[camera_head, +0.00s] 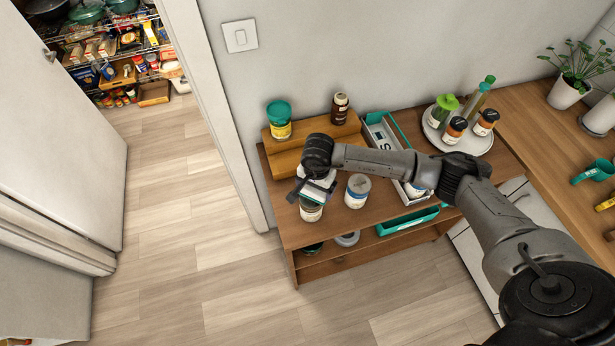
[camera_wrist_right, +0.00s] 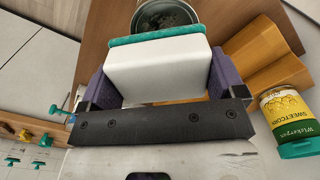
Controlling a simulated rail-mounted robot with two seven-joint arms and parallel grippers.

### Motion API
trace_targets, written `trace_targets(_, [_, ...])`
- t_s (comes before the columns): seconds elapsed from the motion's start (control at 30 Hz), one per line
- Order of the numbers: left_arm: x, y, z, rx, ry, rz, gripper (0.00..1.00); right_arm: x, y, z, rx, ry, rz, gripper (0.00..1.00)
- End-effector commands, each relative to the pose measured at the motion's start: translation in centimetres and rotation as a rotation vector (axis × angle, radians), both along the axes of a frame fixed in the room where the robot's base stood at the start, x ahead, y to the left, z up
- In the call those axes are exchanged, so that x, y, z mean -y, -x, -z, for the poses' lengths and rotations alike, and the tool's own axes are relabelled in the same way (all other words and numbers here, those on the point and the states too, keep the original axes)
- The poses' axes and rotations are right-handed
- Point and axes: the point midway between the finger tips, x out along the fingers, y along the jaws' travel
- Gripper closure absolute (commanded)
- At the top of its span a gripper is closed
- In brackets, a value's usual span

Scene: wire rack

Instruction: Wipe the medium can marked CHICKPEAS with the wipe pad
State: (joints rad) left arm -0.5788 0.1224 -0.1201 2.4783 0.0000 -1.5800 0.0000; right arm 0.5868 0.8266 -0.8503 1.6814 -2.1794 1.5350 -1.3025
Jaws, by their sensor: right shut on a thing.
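My right gripper (camera_head: 316,192) is over the front left of the wooden shelf unit. In the right wrist view, its purple fingers (camera_wrist_right: 160,82) are shut on the wipe pad (camera_wrist_right: 155,70), a white block with a teal far side. A can (camera_head: 311,212) with a pale label stands just below the gripper in the head view. A round metal can top (camera_wrist_right: 165,14) shows just beyond the pad in the wrist view, partly hidden by it. I cannot tell whether the pad touches it. No CHICKPEAS marking is readable. My left gripper is not in view.
A white-lidded jar (camera_head: 357,191) stands right of the can. A stepped wooden riser (camera_head: 290,158) behind holds a SWEETCORN jar (camera_head: 280,128), also in the wrist view (camera_wrist_right: 285,115), and a brown bottle (camera_head: 340,107). A grey tray (camera_head: 385,135) and a round tray of jars (camera_head: 470,145) are further right.

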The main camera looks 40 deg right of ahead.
Motion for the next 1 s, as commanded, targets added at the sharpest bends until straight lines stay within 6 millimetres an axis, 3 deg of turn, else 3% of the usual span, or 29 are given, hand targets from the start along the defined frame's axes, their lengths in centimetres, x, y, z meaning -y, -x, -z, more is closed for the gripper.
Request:
trace_targets(0.53, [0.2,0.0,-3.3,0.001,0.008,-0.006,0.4,0.5,0.4,-5.6,-0.002,0.003,0.01,0.33])
trace_targets(1.0, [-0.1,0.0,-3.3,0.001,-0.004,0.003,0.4,0.5,0.4,-5.9,-0.002,0.002,0.012,0.33])
